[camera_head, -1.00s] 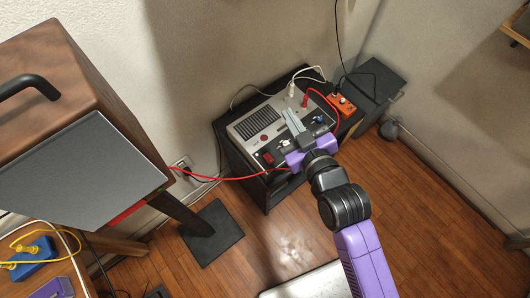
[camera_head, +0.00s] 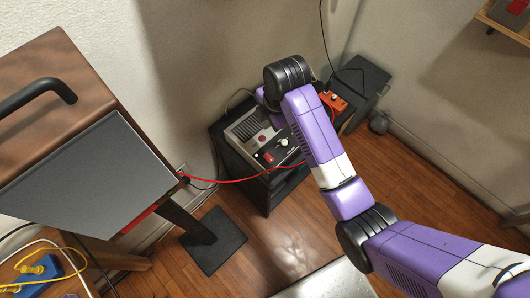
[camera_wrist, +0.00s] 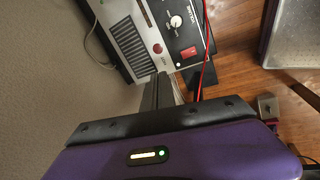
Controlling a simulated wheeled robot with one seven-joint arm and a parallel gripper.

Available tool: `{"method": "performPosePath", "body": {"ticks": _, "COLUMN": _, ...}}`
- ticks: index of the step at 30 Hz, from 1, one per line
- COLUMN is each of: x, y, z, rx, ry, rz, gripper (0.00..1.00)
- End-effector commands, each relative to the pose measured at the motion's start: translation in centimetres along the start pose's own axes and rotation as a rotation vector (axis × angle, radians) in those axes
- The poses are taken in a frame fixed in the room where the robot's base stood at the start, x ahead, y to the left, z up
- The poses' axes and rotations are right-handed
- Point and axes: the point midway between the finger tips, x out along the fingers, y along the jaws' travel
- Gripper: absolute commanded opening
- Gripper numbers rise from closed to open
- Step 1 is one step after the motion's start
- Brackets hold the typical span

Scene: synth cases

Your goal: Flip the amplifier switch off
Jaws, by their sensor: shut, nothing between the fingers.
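The amplifier (camera_head: 244,131) is a grey and black box with a vent grille, lying on a black cabinet. Its red switch (camera_head: 268,158) and a white knob (camera_head: 283,142) show on the black front strip. In the wrist view the red switch (camera_wrist: 188,52) sits beside the knob (camera_wrist: 176,21). I cannot tell which way the switch is set. My gripper (camera_wrist: 161,78) is shut and empty, its grey fingers pointing toward the amplifier's edge and apart from the switch in the picture. In the head view my arm hides the fingers and part of the amplifier.
An orange pedal box (camera_head: 334,101) lies right of the amplifier. A large brown cabinet (camera_head: 60,90) with a black handle stands at left. The wooden floor in front is partly open.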

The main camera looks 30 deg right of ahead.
Motion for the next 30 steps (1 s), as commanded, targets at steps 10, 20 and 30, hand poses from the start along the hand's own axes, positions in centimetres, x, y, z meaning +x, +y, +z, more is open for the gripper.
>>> {"method": "performPosePath", "body": {"ticks": 10, "x": 0.0, "y": -3.8, "z": -0.3, "rx": -0.215, "ry": 0.029, "rz": -0.152, "gripper": 0.00}}
{"method": "performPosePath", "body": {"ticks": 20, "x": 0.1, "y": -3.8, "z": -0.3, "rx": -0.216, "ry": 0.029, "rz": -0.151, "gripper": 0.00}}
{"method": "performPosePath", "body": {"ticks": 30, "x": 4.4, "y": -4.6, "z": -0.4, "rx": -0.214, "ry": 0.030, "rz": -0.155, "gripper": 0.00}}
